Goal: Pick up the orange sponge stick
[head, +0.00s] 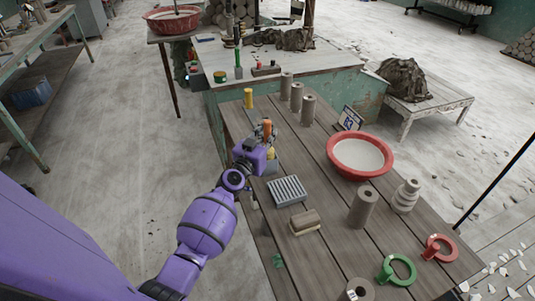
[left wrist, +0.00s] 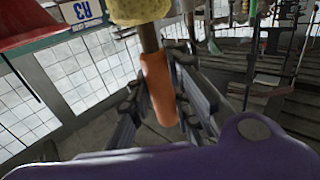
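The orange sponge stick has an orange handle (head: 266,125) and a yellow sponge head. In the head view it stands roughly upright at the table's left edge, handle up, with a bit of yellow (head: 270,154) low beside my gripper. My left gripper (head: 265,137) has its fingers on the handle. In the left wrist view the handle (left wrist: 158,88) lies between the two fingers (left wrist: 160,100), which look closed against it, and the speckled yellow sponge (left wrist: 138,11) is at the top edge. Whether the sponge is clear of the grey thing below it, I cannot tell. My right gripper is not in view.
On the wooden table (head: 320,255) are a grey ribbed tray (head: 288,191), a brown block (head: 305,222), a red basin (head: 360,156), a yellow cylinder (head: 249,98), several clay cylinders (head: 362,207) and green and red rings. The table's front middle has bare room.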

